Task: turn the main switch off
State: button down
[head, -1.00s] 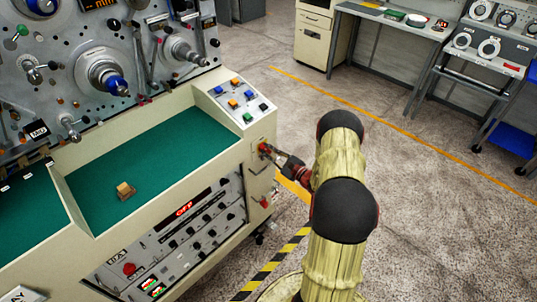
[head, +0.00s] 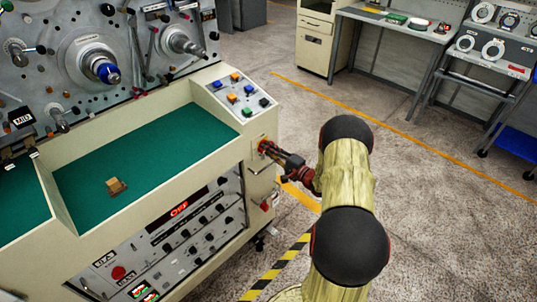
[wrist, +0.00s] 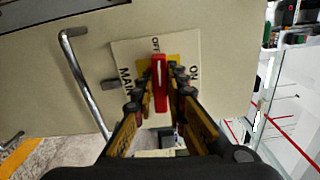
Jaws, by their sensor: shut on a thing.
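The main switch is a red handle (wrist: 160,88) on a pale square plate (wrist: 125,57) with a yellow centre, lettered MAIN, OFF and ON. In the wrist view the handle stands upright, its white line pointing up towards OFF; ON is to its right. My gripper (wrist: 161,80) is shut on the handle, with a finger on each side of it. In the head view my gripper (head: 268,150) is at the switch on the right end of the cream machine (head: 262,172); the handle is mostly hidden there by the fingers.
A metal bar handle (wrist: 82,80) stands out beside the switch plate. Below it in the head view is another red knob (head: 266,205). Coloured buttons (head: 240,95) sit on the sloped console above. Open floor (head: 410,150) lies to the right.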

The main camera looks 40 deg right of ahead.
jog(key=shift+f+n+b, duration=0.2)
jog(key=shift+n+b, duration=0.25)
jog(key=shift+n, duration=0.15)
jog(key=c, duration=1.8)
grip_release()
jog(key=shift+r, duration=0.1)
jog(key=s, duration=1.2)
jog(key=shift+d, duration=0.45)
